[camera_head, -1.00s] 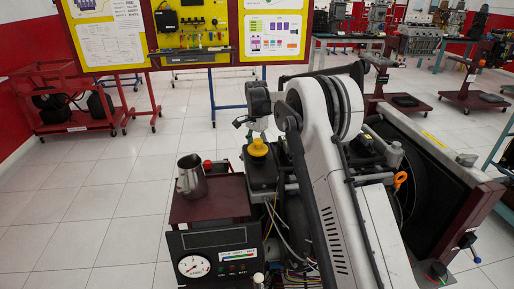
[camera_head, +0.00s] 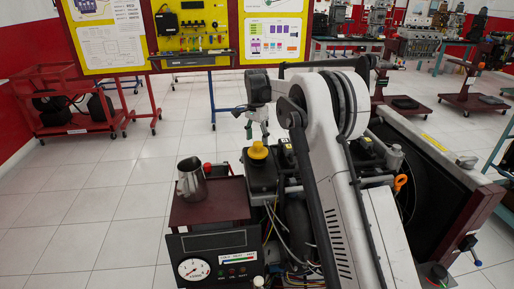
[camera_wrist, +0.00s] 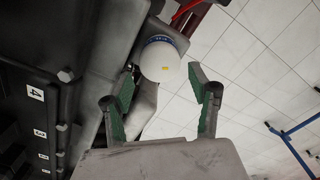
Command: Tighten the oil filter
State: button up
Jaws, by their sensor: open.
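The oil filter (camera_wrist: 160,60) is a white rounded can with a blue printed band and a small yellow mark. It shows near the top middle of the wrist view, beside the dark engine block (camera_wrist: 60,60). My gripper (camera_wrist: 161,88) is open, with one green-padded finger to each side of the filter's line in the picture. The fingers appear short of the filter, with no visible contact. In the head view my gripper (camera_head: 256,122) hangs above and behind the yellow cap; I cannot make out the filter there.
The engine trainer carries a yellow cap (camera_head: 258,150), a metal pitcher (camera_head: 191,178) on a dark red tray (camera_head: 225,200), and a gauge panel (camera_head: 215,258). A yellow tool board (camera_head: 190,25) stands behind. Open tiled floor (camera_head: 80,215) lies to the left.

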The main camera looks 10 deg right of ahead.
notch_tip(320, 180, up, 7)
jog(key=shift+f, duration=0.15)
dwell(0.4)
jog(key=f+n+p, duration=0.1)
jog(key=f+n, duration=0.3)
jog(key=n, duration=0.2)
jog(key=f+n+p, duration=0.2)
jog(key=f+n, duration=0.2)
jog(key=n, duration=0.2)
jog(key=f+n+p, duration=0.2)
jog(key=f+n, duration=0.2)
jog(key=n, duration=0.2)
jog(key=shift+s+d+f, duration=0.15)
jog(key=shift+s+f, duration=0.05)
jog(key=shift+f, duration=0.1)
jog(key=shift+c, duration=0.2)
jog(key=c, duration=0.9)
